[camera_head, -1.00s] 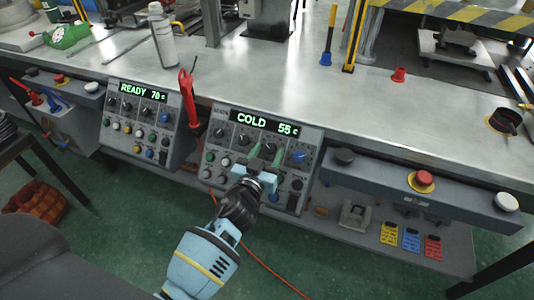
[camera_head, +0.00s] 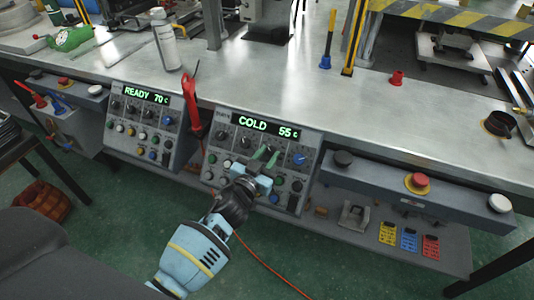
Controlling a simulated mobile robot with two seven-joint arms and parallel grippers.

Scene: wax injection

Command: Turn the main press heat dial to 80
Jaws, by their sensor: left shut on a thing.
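The press control panel (camera_head: 318,142) on the bench front has a green display (camera_head: 265,127) reading COLD 55 c. Below it is a row of dark dials and one blue dial (camera_head: 298,158). My left gripper (camera_head: 265,153), with green fingertips, reaches up from below. It is shut on a dark dial (camera_head: 270,147) in the middle of the upper row, which the fingers partly hide. The dial's scale and pointer are too small to read. My right gripper is not in view.
A second panel (camera_head: 140,120) to the left reads READY 70 c. A red-handled tool (camera_head: 190,100) hangs between the panels. To the right are a red emergency button (camera_head: 417,181) and coloured tags (camera_head: 409,238). A white bottle (camera_head: 165,40) stands on the bench.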

